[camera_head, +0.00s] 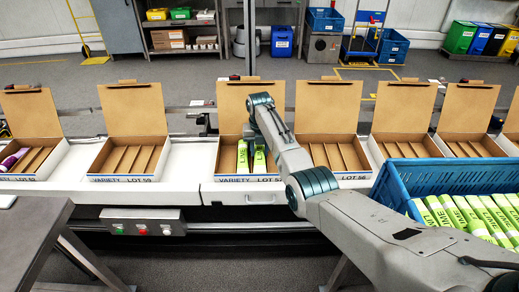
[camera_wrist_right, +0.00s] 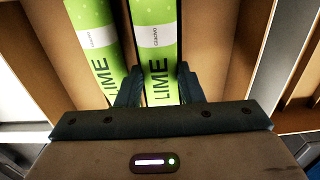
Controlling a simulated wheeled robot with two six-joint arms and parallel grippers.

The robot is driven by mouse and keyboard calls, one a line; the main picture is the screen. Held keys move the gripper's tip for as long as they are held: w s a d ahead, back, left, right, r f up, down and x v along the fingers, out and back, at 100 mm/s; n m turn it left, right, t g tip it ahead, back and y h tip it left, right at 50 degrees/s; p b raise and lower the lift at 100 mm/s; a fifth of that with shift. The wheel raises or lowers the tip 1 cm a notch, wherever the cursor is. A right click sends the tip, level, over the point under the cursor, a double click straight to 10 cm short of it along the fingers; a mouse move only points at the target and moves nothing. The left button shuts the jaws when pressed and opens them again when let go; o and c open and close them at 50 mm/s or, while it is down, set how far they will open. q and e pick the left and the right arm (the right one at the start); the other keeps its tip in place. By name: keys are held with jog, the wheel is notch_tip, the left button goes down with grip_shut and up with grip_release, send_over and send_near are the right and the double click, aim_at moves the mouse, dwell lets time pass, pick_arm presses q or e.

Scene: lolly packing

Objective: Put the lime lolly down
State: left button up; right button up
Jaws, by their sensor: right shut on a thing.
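A lime lolly (camera_wrist_right: 157,40) in a green wrapper lies between the two fingers of my right gripper (camera_wrist_right: 158,88), which is shut on it. In the head view this lolly (camera_head: 260,160) is inside the open box (camera_head: 248,97) marked VARIETY, in a compartment right of the first. A second lime lolly (camera_wrist_right: 93,35) lies beside it, across a divider, in the compartment to the left; it also shows in the head view (camera_head: 242,158). My right gripper (camera_head: 258,141) reaches down into this box, its fingers mostly hidden there. I cannot tell whether the held lolly touches the box floor. My left gripper is out of view.
Open empty boxes stand either side, such as one at left (camera_head: 133,112) and one at right (camera_head: 327,108). A box with a purple lolly (camera_head: 14,159) is at far left. A blue crate (camera_head: 440,176) of lime lollies stands at front right. Raised lids stand behind the boxes.

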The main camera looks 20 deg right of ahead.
aim_at(259, 151)
jog(key=shift+f, duration=0.15)
jog(key=shift+f, duration=0.45)
jog(key=o, duration=1)
jog(key=shift+r, duration=0.25)
jog(key=shift+r+b, duration=1.4)
jog(key=shift+r, duration=5)
